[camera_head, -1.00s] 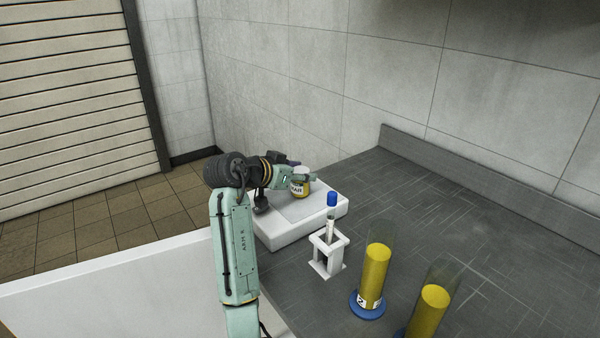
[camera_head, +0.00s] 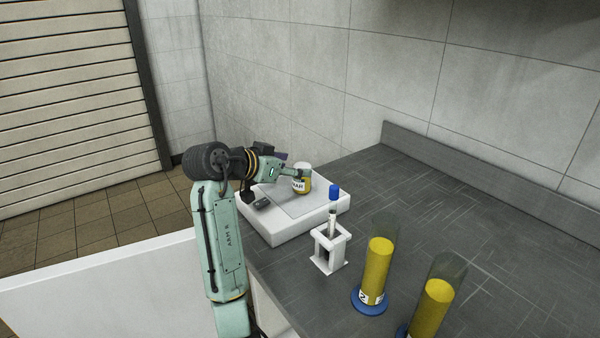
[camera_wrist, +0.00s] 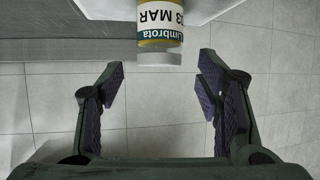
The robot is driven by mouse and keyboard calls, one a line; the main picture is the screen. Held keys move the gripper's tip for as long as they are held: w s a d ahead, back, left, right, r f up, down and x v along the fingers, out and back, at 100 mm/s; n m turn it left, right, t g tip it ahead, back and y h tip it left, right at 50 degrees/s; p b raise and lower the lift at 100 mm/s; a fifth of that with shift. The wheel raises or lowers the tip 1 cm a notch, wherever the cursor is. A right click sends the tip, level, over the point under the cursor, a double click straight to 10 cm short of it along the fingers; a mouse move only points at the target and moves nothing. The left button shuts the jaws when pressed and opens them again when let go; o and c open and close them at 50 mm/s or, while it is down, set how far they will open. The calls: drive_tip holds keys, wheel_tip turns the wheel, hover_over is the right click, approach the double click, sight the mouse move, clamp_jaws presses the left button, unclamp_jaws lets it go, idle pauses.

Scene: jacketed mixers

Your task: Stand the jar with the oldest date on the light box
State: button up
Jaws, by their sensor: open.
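A small jar (camera_head: 302,181) with yellow contents and a pale lid stands upright on the white light box (camera_head: 277,234), near the far side of its grey top panel. In the wrist view the jar (camera_wrist: 160,30) appears upside down. Its label reads "Umbrota" and a date ending in "3 MAR"; the first digit is partly cut off. My gripper (camera_wrist: 161,78) is open, with its purple-padded fingers apart and nothing between them. The jar lies ahead of the fingertips, roughly centred between them. In the head view my gripper (camera_head: 297,173) is beside the jar, partly overlapping it.
A white rack (camera_head: 330,250) holding a blue-capped tube (camera_head: 333,205) stands just right of the light box. Two tall yellow-filled cylinders (camera_head: 376,270) (camera_head: 432,305) on blue bases stand nearer. The dark counter (camera_head: 440,200) is clear behind them, up to the wall.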

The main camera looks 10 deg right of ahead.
drive_tip(key=b+v, duration=0.1)
drive_tip(key=v, duration=0.6)
drive_tip(key=shift+s+a+r+b, duration=0.2)
drive_tip(key=shift+a+b, duration=0.1)
drive_tip(key=shift+b, duration=0.1)
